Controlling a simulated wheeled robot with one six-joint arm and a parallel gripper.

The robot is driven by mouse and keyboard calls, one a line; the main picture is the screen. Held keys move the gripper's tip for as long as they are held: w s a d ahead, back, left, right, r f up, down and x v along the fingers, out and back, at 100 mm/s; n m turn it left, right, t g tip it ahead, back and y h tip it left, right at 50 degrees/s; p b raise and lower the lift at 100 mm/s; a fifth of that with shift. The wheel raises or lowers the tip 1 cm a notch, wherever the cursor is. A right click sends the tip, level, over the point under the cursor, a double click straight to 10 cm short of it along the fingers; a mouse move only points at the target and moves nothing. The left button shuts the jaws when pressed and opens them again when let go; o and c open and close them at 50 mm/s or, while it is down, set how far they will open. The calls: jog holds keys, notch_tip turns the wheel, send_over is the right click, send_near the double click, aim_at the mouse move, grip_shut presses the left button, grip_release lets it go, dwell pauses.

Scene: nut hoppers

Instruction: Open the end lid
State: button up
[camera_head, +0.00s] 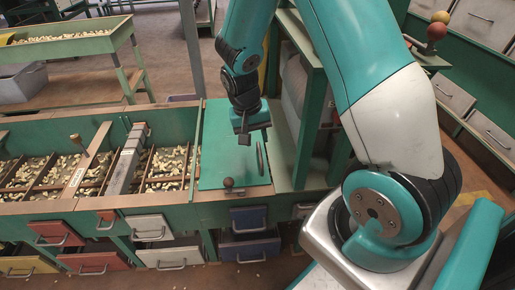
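The end lid (217,158) is a flat green panel at the right end of the long nut hopper. It lies closed over the end compartment and hides what is under it. A dark round knob (229,183) stands near its front edge. A dark curved handle (260,158) is at its right side. My gripper (245,137) points down over the lid's middle to right part, behind the knob and near the handle. I cannot tell whether it touches the lid, and its fingers are too small and dark to show whether they are open.
Left of the lid, the hopper (110,202) has open compartments with scattered nuts, a grey bar (127,160) and a knobbed wooden divider (88,160). Coloured drawers (148,228) line its front. A green frame (306,130) stands close right of the lid. Another nut trough (60,47) is at the back left.

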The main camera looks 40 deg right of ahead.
jog(key=shift+s+d+f+b, duration=0.1)
jog(key=shift+d+f+b, duration=0.05)
jog(key=shift+f, duration=0.55)
jog(key=shift+s+d+f+b, duration=0.1)
jog(key=shift+f+b, duration=0.05)
jog(key=shift+f, duration=0.5)
grip_shut()
jog(key=shift+r, duration=0.15)
